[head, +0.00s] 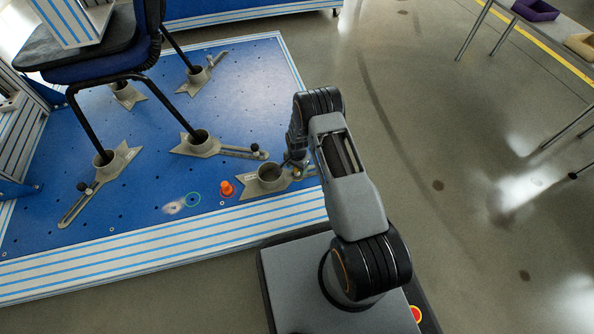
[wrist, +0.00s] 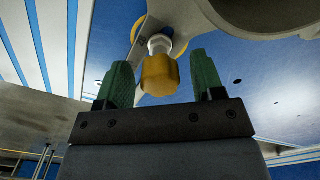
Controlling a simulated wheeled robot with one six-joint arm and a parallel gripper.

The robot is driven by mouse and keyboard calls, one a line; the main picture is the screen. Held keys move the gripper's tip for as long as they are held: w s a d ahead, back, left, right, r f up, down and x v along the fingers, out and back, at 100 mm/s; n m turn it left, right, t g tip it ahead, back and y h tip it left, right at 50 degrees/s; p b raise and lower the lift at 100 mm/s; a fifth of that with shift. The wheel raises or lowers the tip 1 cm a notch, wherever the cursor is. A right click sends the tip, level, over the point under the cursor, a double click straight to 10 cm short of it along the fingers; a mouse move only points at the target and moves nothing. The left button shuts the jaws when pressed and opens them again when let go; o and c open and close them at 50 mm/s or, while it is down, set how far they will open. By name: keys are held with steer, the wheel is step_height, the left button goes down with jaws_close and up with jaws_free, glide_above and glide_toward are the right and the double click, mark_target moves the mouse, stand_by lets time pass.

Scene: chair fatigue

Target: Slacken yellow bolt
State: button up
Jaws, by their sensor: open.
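The yellow bolt (wrist: 159,75) shows in the wrist view, with a yellow hex-shaped head and a pale collar under the grey clamp bracket (wrist: 205,18). My gripper (wrist: 163,82) has two green fingers, one on each side of the bolt head. The fingers are apart, with a visible gap on the right side; contact on the left cannot be told. In the head view the clamp bracket (head: 268,180) lies on the blue plate beside my arm. There my arm largely hides the gripper and the bolt.
The blue plate (head: 140,190) carries several other grey clamps around the legs of a chair (head: 95,60). An orange knob (head: 227,188) stands on the plate left of the bracket. A table with a purple bin (head: 535,10) is at the upper right. The floor between is clear.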

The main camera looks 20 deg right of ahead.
steer(key=m, duration=0.4)
stand_by(0.3)
steer(key=shift+c, duration=0.3)
steer(key=c, duration=0.9)
steer(key=shift+o, duration=0.2)
steer(key=n, duration=0.4)
steer(key=n, duration=0.4)
